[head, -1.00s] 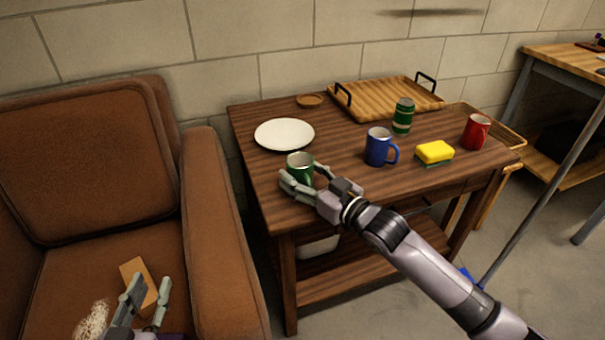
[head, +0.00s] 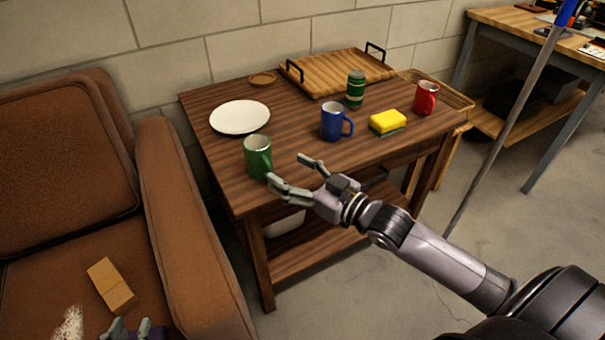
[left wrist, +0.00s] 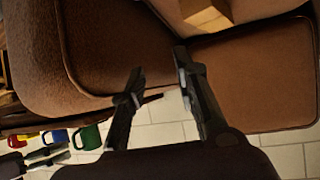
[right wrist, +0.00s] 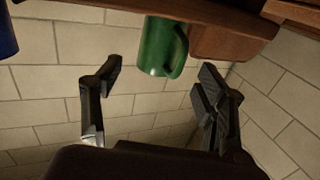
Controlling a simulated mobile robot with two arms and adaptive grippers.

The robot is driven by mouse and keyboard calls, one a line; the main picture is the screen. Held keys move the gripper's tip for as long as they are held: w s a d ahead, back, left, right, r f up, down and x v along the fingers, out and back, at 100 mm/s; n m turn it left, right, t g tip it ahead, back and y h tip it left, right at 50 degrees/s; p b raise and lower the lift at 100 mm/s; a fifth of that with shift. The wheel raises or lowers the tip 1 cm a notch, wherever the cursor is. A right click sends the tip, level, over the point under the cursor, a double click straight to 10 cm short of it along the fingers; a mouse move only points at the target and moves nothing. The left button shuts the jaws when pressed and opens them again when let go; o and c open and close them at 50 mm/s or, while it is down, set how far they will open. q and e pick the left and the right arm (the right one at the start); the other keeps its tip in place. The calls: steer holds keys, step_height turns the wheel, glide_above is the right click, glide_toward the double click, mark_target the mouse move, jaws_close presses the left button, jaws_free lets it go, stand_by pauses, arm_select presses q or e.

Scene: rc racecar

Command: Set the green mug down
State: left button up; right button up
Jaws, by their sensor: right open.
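The green mug (head: 257,158) stands upright on the wooden table (head: 222,172), near its front left corner. My right gripper (head: 288,169) is open and empty just to the right of the mug, its fingers apart from it. In the right wrist view the green mug (right wrist: 160,47) appears upside down, beyond the fingertips (right wrist: 160,78), with its handle visible. My left gripper (head: 132,328) is at the bottom edge by the brown armchair, mostly cut off. In the left wrist view its fingers (left wrist: 158,66) are spread with nothing between them.
A white plate (head: 240,117) lies behind the green mug. A blue mug (head: 332,122), a yellow sponge (head: 388,121), a green can (head: 355,90), a red mug (head: 426,98) and a wooden tray (head: 338,72) are further right and back. The armchair (head: 182,220) stands left.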

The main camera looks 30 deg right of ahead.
arm_select(q)
steer(key=shift+s+a+f+g, duration=0.2)
steer(key=shift+s+f+g, duration=0.15)
steer(key=shift+s+f, duration=0.1)
steer(key=shift+s+a+f+g, duration=0.2)
steer(key=shift+s+f+g, duration=0.15)
steer(key=shift+s+f, duration=0.05)
arm_select(e)
steer(key=s+a+f+m+g+h, duration=0.1)
steer(key=s+a+f+g+h, duration=0.1)
steer(key=s+f, duration=0.4)
steer(key=s+a+f+m+g+h, duration=0.1)
steer(key=s+a+f+g+h, duration=0.2)
steer(key=s+f, duration=0.3)
steer(key=s+g, duration=0.1)
steer(key=s, duration=0.1)
steer(key=shift+s+f+m+g+h, duration=0.3)
steer(key=shift+s+f+g+h, duration=0.1)
steer(key=shift+c, duration=0.2)
